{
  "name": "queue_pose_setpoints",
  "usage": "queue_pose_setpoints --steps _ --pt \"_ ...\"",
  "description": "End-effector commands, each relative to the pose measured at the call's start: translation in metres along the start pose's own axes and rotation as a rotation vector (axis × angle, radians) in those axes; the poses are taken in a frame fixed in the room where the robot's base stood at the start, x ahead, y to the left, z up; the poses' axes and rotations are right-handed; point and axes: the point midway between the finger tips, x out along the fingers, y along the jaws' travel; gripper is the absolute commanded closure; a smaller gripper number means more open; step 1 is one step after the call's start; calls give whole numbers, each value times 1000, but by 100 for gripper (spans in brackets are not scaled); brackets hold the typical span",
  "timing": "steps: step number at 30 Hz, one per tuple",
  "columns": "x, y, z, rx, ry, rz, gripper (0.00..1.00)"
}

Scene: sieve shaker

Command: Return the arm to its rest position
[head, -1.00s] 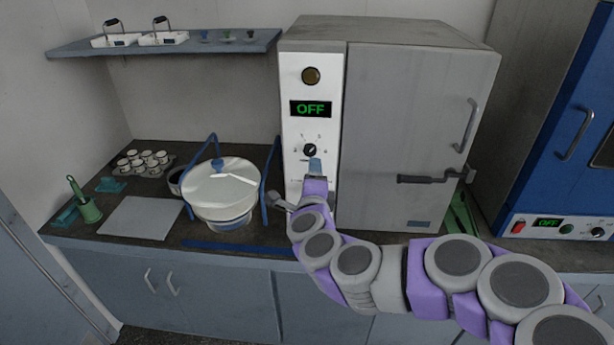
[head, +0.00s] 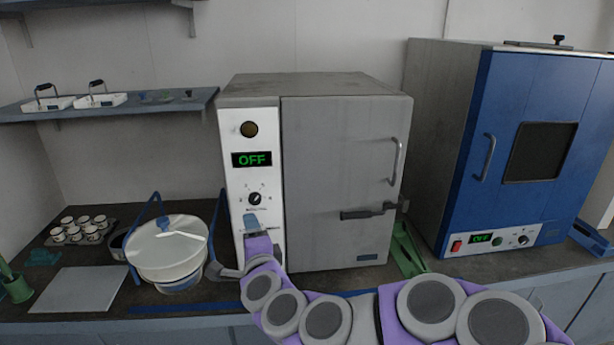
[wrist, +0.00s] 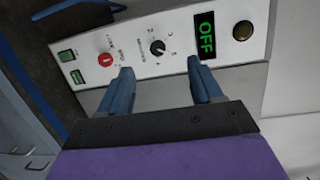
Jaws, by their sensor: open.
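My gripper (head: 251,222) is in front of the lower part of the grey oven's white control panel (head: 254,185). In the wrist view my gripper (wrist: 160,88) shows two blue fingers spread apart with nothing between them. Past the fingers, the panel (wrist: 180,48) carries a black knob, a red switch, green buttons and a display reading OFF. My purple and grey arm runs from the lower right of the head view up to the panel. I cannot tell whether a finger touches the panel.
A grey board (head: 76,290) and several small cups (head: 80,229) are further left. A blue oven (head: 520,150) stands at the right. A shelf with white trays (head: 100,100) hangs upper left.

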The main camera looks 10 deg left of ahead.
Motion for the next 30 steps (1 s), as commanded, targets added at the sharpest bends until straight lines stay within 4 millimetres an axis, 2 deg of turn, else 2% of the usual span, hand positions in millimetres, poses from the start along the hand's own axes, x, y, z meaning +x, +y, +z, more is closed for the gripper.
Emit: queue_pose_setpoints --steps 2,6,11,14,17,23,27,30 --pt "-12 -16 8 -89 -93 4 35" --pt "-42 -21 23 -280 -267 58 35" --pt "-85 -4 25 -508 -434 168 35" --pt "-116 17 16 -646 -523 268 35" --pt "-152 39 0 -769 -601 389 35" --pt "-236 87 -53 -948 -728 697 35" --pt "-310 112 -94 -993 -799 952 35" --pt "-366 123 -117 -975 -844 1131 35"
